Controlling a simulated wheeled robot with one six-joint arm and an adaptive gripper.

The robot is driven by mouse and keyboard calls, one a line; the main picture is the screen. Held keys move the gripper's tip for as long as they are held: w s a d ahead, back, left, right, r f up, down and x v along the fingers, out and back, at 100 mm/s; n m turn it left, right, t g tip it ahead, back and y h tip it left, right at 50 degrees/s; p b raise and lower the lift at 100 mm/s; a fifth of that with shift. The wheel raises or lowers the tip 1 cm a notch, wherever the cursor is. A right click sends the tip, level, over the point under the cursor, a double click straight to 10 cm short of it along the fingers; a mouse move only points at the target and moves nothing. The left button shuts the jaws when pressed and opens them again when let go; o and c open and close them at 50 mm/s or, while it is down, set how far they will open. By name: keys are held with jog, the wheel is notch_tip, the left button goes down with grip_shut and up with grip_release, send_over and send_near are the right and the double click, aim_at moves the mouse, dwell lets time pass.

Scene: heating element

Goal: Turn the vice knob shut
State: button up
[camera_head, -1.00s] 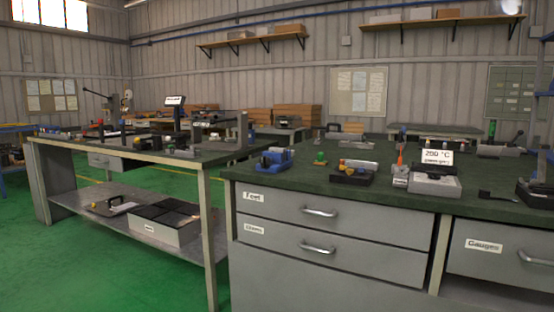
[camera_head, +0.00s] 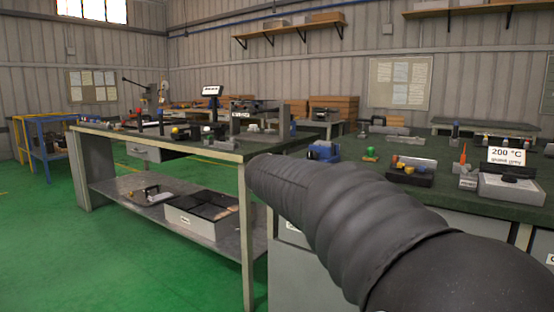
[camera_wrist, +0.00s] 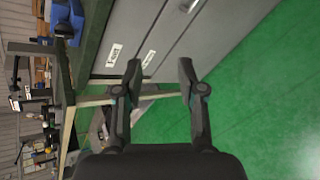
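A small blue vice (camera_head: 323,151) stands on the near left corner of the dark green bench top at the right of the head view. It also shows, turned sideways and cut by the frame, at the top left of the wrist view (camera_wrist: 70,15). In the head view my dark arm covers part of the bench's near side.
The green bench (camera_head: 450,199) also bears a tray of coloured parts (camera_head: 408,173) and a box with a 200 °C sign (camera_head: 506,157). A second bench (camera_head: 226,154) with a lower shelf stands at left. Green floor (camera_head: 120,265) is free in front of it.

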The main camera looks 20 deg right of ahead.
jog(key=w+d+r+n+t+h, duration=0.1)
jog(key=w+d+r+n+h, duration=0.15)
jog(key=w+n, duration=0.7)
jog(key=n+t+h, duration=0.2)
jog(key=t+h, duration=0.1)
send_near(309, 156)
jog(key=p+x, duration=0.3)
jog(key=x, duration=0.5)
jog(key=shift+w+d, duration=0.1)
jog(key=shift+d, duration=0.2)
jog(key=shift+c, duration=0.2)
jog(key=shift+a, duration=0.1)
grip_shut()
